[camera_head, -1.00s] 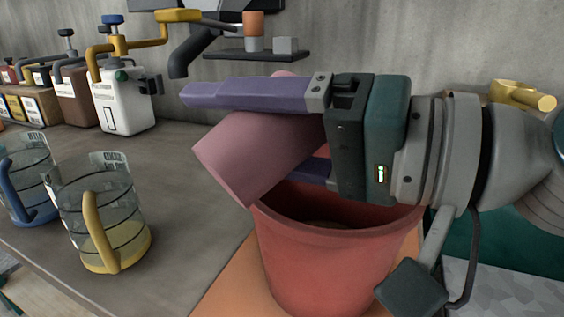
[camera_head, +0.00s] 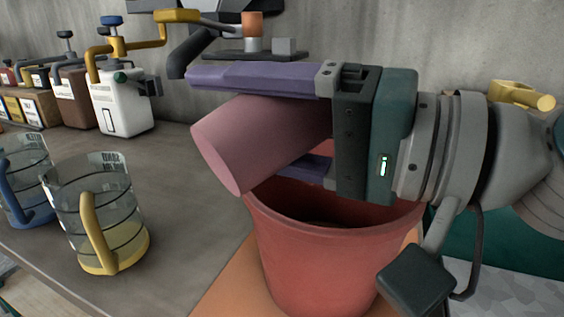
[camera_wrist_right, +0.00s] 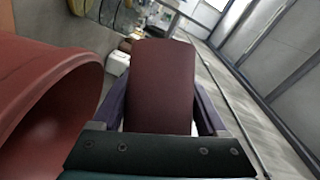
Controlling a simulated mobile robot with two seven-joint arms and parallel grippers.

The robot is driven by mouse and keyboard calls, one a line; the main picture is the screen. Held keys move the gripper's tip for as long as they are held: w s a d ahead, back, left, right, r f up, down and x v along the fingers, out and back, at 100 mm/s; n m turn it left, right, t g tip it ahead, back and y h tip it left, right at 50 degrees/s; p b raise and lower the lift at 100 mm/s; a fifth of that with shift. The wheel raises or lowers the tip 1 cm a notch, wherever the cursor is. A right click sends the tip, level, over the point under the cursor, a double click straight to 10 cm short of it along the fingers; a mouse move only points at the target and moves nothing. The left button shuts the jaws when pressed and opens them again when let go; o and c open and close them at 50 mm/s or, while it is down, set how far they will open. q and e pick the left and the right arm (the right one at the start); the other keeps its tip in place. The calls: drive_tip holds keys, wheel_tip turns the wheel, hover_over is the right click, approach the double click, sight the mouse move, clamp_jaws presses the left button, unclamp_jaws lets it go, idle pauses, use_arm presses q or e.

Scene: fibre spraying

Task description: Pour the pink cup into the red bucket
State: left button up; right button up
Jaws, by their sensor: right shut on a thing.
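The pink cup (camera_head: 255,140) lies tilted on its side between the two purple fingers of my right gripper (camera_head: 262,122), above the left part of the red bucket's rim. The right gripper is shut on the cup, and its body hides the cup's right part. I cannot make out the cup's mouth or contents. The red bucket (camera_head: 325,255) stands upright, with something dark inside. The right wrist view shows the cup (camera_wrist_right: 160,85) between the fingers and the bucket (camera_wrist_right: 45,95) close on the left. My left gripper is not in view.
Clear jugs with a yellow handle (camera_head: 97,225) and a blue handle (camera_head: 22,185) stand on the grey counter (camera_head: 185,220) at left. Several canisters, including a white one (camera_head: 122,105), line the back. A small dark shelf (camera_head: 250,55) is behind the gripper.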

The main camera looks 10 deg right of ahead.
drive_tip(key=shift+w+d+r+m, duration=0.2)
drive_tip(key=shift+d+m, duration=0.15)
drive_tip(key=shift+m, duration=0.05)
drive_tip(key=shift+w+d+r+m+t+b, duration=0.25)
drive_tip(key=shift+d+r+m+t+b, duration=0.05)
drive_tip(key=shift+d+m, duration=0.25)
idle(0.3)
drive_tip(key=shift+w+d+r+m+t+y, duration=0.15)
drive_tip(key=shift+r+m+t+y, duration=0.15)
drive_tip(key=shift+m+y, duration=0.3)
idle(0.4)
drive_tip(key=shift+d+r+m+t, duration=0.25)
drive_tip(key=shift+r+m+t, duration=0.05)
drive_tip(key=shift+m, duration=0.55)
idle(0.4)
drive_tip(key=shift+w+d+r+m+b, duration=0.1)
drive_tip(key=shift+m+b, duration=0.2)
drive_tip(key=shift+m, duration=0.1)
drive_tip(key=shift+w+d+r+m+t, duration=0.1)
drive_tip(key=shift+d+r+m+t, duration=0.1)
drive_tip(key=shift+m+t, duration=0.35)
idle(0.4)
drive_tip(key=shift+w+d+r+m+t, duration=0.15)
drive_tip(key=shift+d+m+t, duration=0.1)
drive_tip(key=shift+m, duration=0.5)
drive_tip(key=shift+d+r+m+t+b, duration=0.15)
drive_tip(key=shift+m+t+b, duration=0.25)
drive_tip(key=shift+m, duration=0.2)
idle(0.4)
